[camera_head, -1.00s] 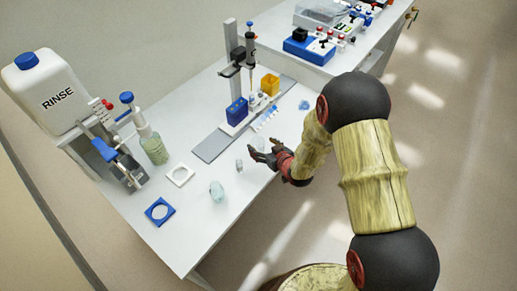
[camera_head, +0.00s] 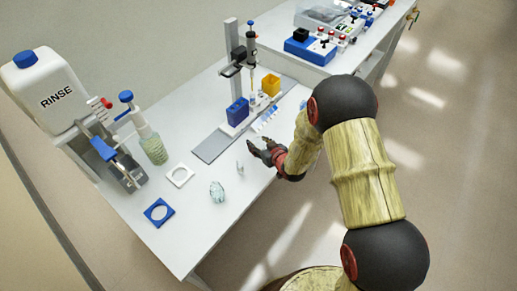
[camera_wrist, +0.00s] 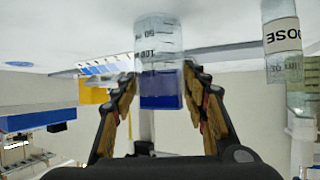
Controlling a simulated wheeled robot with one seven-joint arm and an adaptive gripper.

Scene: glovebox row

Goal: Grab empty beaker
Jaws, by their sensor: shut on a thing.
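My gripper (camera_head: 262,149) is over the front part of the white bench. In the wrist view its two fingers (camera_wrist: 162,95) close around a clear graduated beaker (camera_wrist: 158,45), one on each side, shut on it. The beaker looks clear; blue shows through its lower part, and I cannot tell whether that is a thing behind it. In the head view the held beaker is hard to make out against the fingers. A small clear vessel (camera_head: 240,168) and a larger clear, ridged vessel (camera_head: 217,192) stand on the bench to the left of my gripper.
A white ring holder (camera_head: 180,176) and a blue one (camera_head: 159,212) lie left. A green-tinted bottle (camera_head: 153,149) and RINSE jug (camera_head: 47,90) stand behind. A labelled vessel (camera_wrist: 282,45) shows right in the wrist view.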

